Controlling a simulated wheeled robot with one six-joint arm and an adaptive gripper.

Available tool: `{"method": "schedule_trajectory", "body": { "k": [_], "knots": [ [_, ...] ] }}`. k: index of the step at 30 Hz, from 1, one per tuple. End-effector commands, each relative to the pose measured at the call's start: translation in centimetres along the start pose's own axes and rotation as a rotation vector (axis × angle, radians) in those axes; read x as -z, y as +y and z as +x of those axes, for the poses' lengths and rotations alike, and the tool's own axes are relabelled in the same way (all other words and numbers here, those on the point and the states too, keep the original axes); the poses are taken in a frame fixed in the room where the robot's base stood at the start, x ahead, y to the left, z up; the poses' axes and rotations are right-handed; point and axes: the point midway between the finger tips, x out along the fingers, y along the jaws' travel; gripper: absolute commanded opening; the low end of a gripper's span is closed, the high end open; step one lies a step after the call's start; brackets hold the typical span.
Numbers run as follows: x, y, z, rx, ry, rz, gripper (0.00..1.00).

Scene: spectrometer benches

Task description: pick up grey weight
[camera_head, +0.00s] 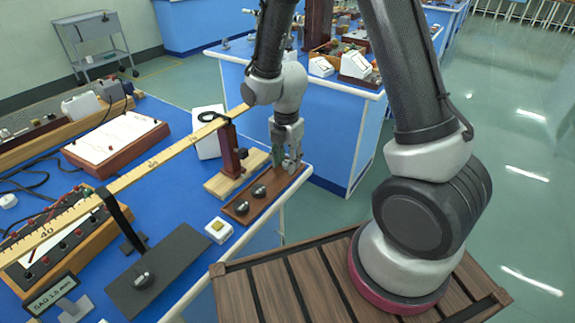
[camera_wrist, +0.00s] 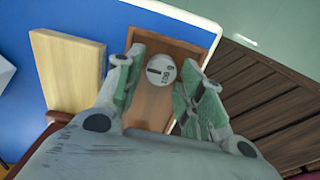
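A round grey weight (camera_wrist: 161,70) with a dark slot and a printed label lies in a brown wooden tray (camera_wrist: 150,105) in the wrist view. My gripper (camera_wrist: 155,85) is open, with green-padded fingers on the left and right of the weight and a gap to each. In the head view my gripper (camera_head: 291,163) points down over the far right end of the brown tray (camera_head: 275,197). Two more weights, one in the tray's middle (camera_head: 259,190) and one near its front end (camera_head: 241,207), sit there too. The fingers partly hide the weight beneath them.
A wooden base with a dark red post (camera_head: 230,150) stands beside the tray, near a long ruler beam (camera_head: 150,165). The blue bench's edge is close to the tray.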

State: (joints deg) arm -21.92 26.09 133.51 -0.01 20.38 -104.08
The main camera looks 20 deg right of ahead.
Motion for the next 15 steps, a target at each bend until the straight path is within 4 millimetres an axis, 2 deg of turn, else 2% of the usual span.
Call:
{"method": "schedule_trajectory", "body": {
  "k": [2, 7, 15],
  "knots": [
    [0.0, 0.0, -0.01, 0.0, 0.0, 0.0, 0.35],
    [0.0, 0.0, -0.02, 0.0, 0.0, 0.0, 0.04],
    [0.0, 0.03, -0.19, -0.001, 0.0, 0.0, 0.03]
  ]
}}
